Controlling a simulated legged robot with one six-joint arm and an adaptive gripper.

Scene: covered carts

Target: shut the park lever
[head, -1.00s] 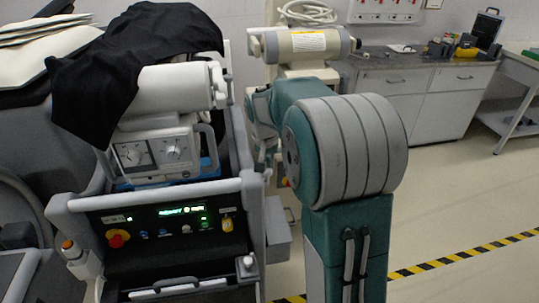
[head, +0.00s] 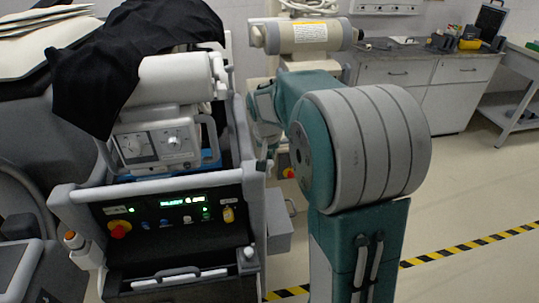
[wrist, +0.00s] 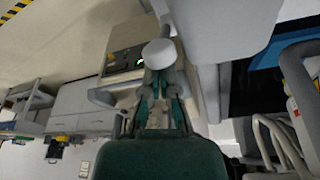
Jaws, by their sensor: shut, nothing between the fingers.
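I cannot tell for certain which part is the park lever. One candidate is the pale round knob (wrist: 159,52) in the wrist view, straight ahead of my gripper (wrist: 160,88). My gripper is shut and empty, its fingers close to this knob; whether they touch it I cannot tell. In the head view a small pale knob (head: 249,253) stands at the right front of the near cart (head: 150,190), and a yellow tag or handle (head: 228,214) is on its panel. My arm reaches past the cart's right side, and its far end is mostly hidden there.
A black cloth (head: 135,60) drapes the near cart. Its panel has a red knob (head: 120,229) and a green display. A second machine with a pale cylinder (head: 315,35) stands behind my arm. A cabinet (head: 420,90) lines the wall. Floor to the right is clear.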

